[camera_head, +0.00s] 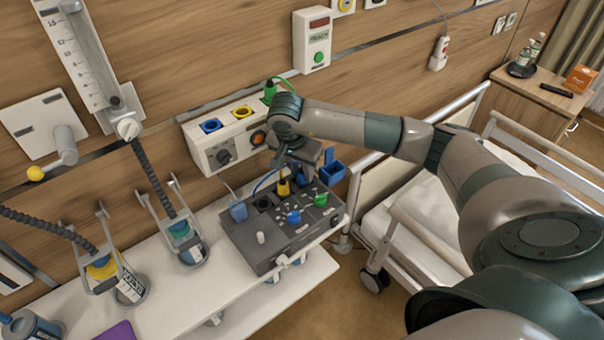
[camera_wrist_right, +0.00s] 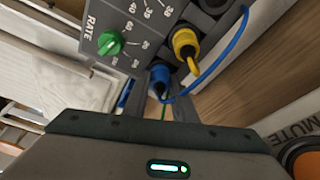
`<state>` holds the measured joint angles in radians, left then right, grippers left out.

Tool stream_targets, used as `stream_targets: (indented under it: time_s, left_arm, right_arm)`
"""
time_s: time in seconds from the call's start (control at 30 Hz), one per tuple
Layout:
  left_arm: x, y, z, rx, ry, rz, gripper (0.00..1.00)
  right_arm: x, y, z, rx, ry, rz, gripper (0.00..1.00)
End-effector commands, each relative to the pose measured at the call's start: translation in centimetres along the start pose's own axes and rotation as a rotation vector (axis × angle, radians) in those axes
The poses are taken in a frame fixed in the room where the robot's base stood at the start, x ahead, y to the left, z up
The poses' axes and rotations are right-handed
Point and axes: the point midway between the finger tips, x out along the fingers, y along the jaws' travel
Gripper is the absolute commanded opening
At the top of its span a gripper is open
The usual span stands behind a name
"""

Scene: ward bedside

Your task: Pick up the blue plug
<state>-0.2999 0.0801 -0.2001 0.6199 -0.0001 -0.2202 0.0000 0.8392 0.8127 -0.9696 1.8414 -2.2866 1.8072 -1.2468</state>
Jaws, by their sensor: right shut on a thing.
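The blue plug (camera_wrist_right: 160,75) shows at the middle of the right wrist view, with a blue cable (camera_wrist_right: 232,45) curving away from it. My right gripper (camera_wrist_right: 161,104) is shut on the plug. In the head view the same gripper (camera_head: 299,168) points down at the back edge of the grey device (camera_head: 262,250) and hides most of the plug. I cannot tell whether the plug sits in a socket or is just clear of it. A yellow plug (camera_wrist_right: 185,43) with a yellow cable stands close beside the blue plug. My left gripper is not in view.
The device carries green (camera_head: 320,200) and blue (camera_head: 294,217) knobs and stands on a white shelf (camera_head: 190,300). A blue box (camera_head: 332,172) is close to the right of my gripper. A wall panel (camera_head: 222,140) is behind, and a bed (camera_head: 425,210) is to the right.

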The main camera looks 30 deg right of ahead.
Motion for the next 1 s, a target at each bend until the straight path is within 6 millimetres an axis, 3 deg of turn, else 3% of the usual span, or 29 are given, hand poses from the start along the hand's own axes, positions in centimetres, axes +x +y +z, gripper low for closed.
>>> stream_targets:
  time_s: [0.27,0.43,1.0]
  left_arm:
    - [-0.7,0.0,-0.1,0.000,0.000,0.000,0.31]
    - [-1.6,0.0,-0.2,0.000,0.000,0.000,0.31]
    - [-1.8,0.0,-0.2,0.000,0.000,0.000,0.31]
  right_arm:
    - [-1.8,-0.1,-0.6,0.001,0.002,-0.003,0.02]
    - [-4.4,-0.1,-1.3,0.001,0.003,-0.003,0.02]
    - [-8.5,9.2,-6.2,0.002,0.002,0.000,0.02]
